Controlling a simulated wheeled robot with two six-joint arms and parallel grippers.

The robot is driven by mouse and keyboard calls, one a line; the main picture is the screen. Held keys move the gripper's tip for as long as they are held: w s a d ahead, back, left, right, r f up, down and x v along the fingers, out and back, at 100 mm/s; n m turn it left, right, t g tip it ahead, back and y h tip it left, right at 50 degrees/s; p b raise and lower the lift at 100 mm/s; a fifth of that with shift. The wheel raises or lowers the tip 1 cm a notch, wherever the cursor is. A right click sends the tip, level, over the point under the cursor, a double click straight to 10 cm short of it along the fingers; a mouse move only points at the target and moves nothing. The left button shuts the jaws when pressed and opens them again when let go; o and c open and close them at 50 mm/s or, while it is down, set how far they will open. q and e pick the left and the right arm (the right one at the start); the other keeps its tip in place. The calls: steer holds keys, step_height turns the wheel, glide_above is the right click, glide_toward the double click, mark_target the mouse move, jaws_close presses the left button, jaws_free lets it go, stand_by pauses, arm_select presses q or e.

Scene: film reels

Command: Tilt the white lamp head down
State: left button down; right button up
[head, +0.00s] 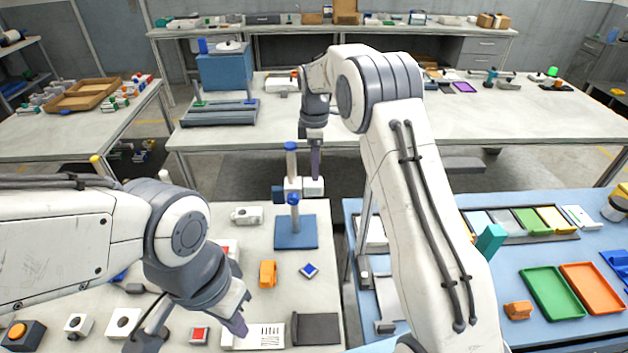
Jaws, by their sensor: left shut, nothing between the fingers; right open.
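A small white block-like head (313,187) sits at the far edge of the left bench, beside a grey post with a blue top (291,162); I take it for the lamp head, but cannot be sure. My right gripper (315,172) points down directly over it, fingers open; whether they touch it is unclear. Another white rounded piece with a dark spot (246,215) lies to the left on the same bench. My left gripper (238,326) is shut and empty, low over the near part of the bench, left of a white panel with slots (262,337).
A blue base with a post (296,234) stands just in front of the white head. An orange piece (267,273) and a blue tile (309,270) lie nearer. The right blue bench holds green (552,293) and orange (592,288) trays.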

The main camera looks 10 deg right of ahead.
mark_target(314, 191)
step_height(314, 191, down, 7)
steer(key=shift+f+p, duration=0.2)
steer(key=shift+p, duration=0.7)
jaws_close()
steer(key=shift+f+b, duration=0.1)
steer(key=shift+b, duration=0.2)
steer(key=t+b, duration=0.2)
steer(key=b, duration=0.3)
steer(key=t+b, duration=0.2)
steer(key=b, duration=0.3)
steer(key=f+t+h+b, duration=0.1)
steer(key=b, duration=0.4)
steer(key=shift+s+a+t, duration=0.15)
steer(key=shift+s+t, duration=0.2)
steer(key=shift+t, duration=0.05)
steer(key=t+b, duration=0.2)
steer(key=b, duration=0.6)
steer(key=t+b, duration=0.1)
steer(key=b, duration=0.6)
steer(key=t+h+b, duration=0.1)
steer(key=t+b, duration=0.1)
steer(key=b, duration=0.6)
steer(key=shift+s+f+t+b, duration=0.1)
steer(key=shift+s+t+b, duration=0.2)
steer(key=shift+r+t+h+b, duration=0.25)
steer(key=shift+t+h+b, duration=0.05)
steer(key=shift+b, duration=0.55)
